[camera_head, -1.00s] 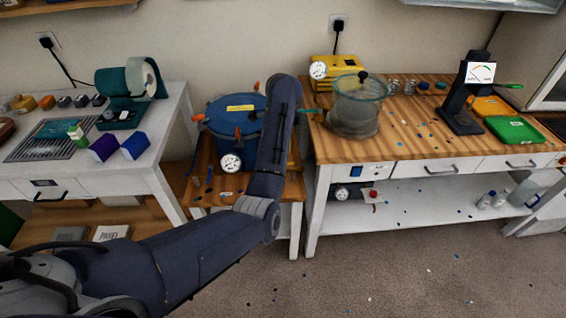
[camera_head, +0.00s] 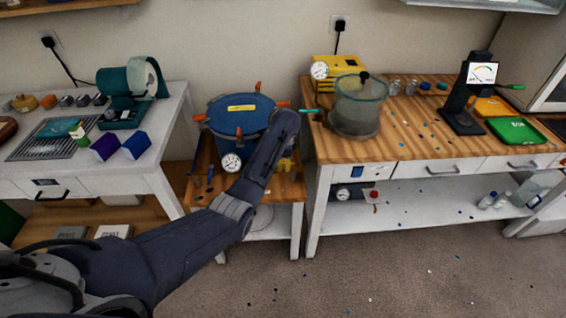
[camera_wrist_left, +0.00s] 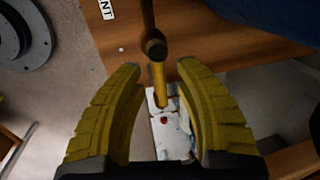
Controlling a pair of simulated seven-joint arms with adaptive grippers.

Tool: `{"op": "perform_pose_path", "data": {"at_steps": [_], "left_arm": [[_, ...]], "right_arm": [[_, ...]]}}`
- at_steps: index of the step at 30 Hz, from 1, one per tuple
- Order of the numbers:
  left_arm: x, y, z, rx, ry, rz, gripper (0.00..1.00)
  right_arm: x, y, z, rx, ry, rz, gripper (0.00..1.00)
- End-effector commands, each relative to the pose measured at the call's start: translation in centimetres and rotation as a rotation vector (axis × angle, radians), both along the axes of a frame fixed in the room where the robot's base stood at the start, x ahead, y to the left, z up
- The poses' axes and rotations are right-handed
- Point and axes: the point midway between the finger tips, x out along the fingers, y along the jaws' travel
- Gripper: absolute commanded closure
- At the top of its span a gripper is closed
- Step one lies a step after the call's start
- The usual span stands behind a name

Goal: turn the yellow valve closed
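The yellow valve (camera_wrist_left: 158,83) shows in the left wrist view as a narrow yellow bar below a dark round end, with a pipe running up out of the picture. My left gripper (camera_wrist_left: 158,66) is open, its two curved yellow fingers on either side of the bar with a gap on each side. In the head view my left arm reaches to the right side of the blue pot (camera_head: 240,121) and hides most of the gripper and valve. Small yellow parts show beside the arm's end there; I cannot tell valve from finger. My right gripper is not in view.
The pot, with orange clamps and a round gauge (camera_head: 231,163), stands on a low wooden table (camera_head: 205,180). The higher right bench (camera_head: 420,135) holds a clear chamber (camera_head: 358,112) and yellow pump (camera_head: 338,66). A left bench (camera_head: 30,166) stands close. The floor in front is open.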

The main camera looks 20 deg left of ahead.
Motion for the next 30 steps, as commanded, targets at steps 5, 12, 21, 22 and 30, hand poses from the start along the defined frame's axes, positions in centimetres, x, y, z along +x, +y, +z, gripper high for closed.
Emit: {"op": "perform_pose_path", "data": {"at_steps": [5,12,21,22,30], "left_arm": [[0.05,0.03,-0.16,0.0,0.0,0.0,0.67],[0.05,0.04,-0.13,0.0,-0.001,0.0,0.72],[0.04,0.04,-0.12,0.0,-0.001,0.0,1.0],[0.04,0.04,-0.12,0.0,-0.001,0.0,1.0],[0.01,0.05,-0.18,0.0,0.0,0.0,1.0]], "right_arm": [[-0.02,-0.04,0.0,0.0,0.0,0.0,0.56],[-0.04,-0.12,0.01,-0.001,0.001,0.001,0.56],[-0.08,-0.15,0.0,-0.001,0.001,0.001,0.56],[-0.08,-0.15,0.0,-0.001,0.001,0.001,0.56],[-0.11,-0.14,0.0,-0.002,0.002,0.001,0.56]]}}
